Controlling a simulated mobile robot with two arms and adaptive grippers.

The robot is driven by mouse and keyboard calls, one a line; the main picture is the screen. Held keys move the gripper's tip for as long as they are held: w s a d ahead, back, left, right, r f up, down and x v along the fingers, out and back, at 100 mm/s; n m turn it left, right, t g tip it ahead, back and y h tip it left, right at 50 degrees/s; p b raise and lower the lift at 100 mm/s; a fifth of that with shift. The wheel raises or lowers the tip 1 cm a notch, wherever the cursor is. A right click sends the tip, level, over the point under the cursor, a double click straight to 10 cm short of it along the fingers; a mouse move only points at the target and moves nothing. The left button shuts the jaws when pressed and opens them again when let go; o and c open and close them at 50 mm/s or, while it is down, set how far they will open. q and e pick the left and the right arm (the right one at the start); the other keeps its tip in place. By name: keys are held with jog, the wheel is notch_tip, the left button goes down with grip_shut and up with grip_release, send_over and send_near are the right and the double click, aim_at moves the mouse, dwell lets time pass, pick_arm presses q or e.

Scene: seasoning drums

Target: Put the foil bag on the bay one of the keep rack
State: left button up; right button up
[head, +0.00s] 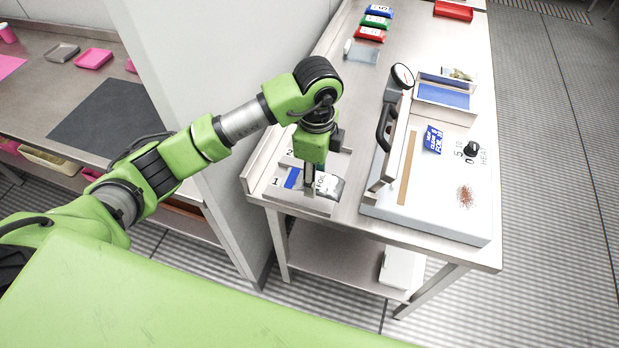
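The foil bag (329,187), silvery with a dark lower part and a label reading FOIL, is in the front part of the keep rack (285,201), on the side marked 1. It sits to the right of a blue strip and appears tilted. My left gripper (322,161) points down just above the bag. Its two dark fingers stand apart, one at the bag's left edge and one farther back. The gripper hides part of the bag and rack, including how the bag's underside rests. My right gripper is not in view.
A white heat sealer (425,200) with a black handle and dial stands close right of the rack. A tray with blue lining (443,96) is behind it. Blue, green and red packets (376,22) lie at the far end. A partition wall stands left of the table.

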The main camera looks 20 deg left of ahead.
pick_arm(q)
jog(key=f, duration=0.1)
jog(key=w+a+f, duration=0.1)
jog(key=w+f, duration=0.1)
jog(key=shift+a+p, duration=0.4)
notch_tip(320, 180, down, 3)
jog(key=shift+w+a+f+p, duration=0.1)
jog(key=shift+p, duration=0.85)
jog(key=shift+f, duration=0.15)
jog(key=o, duration=0.3)
jog(key=shift+f, duration=0.15)
jog(key=shift+o, duration=0.5)
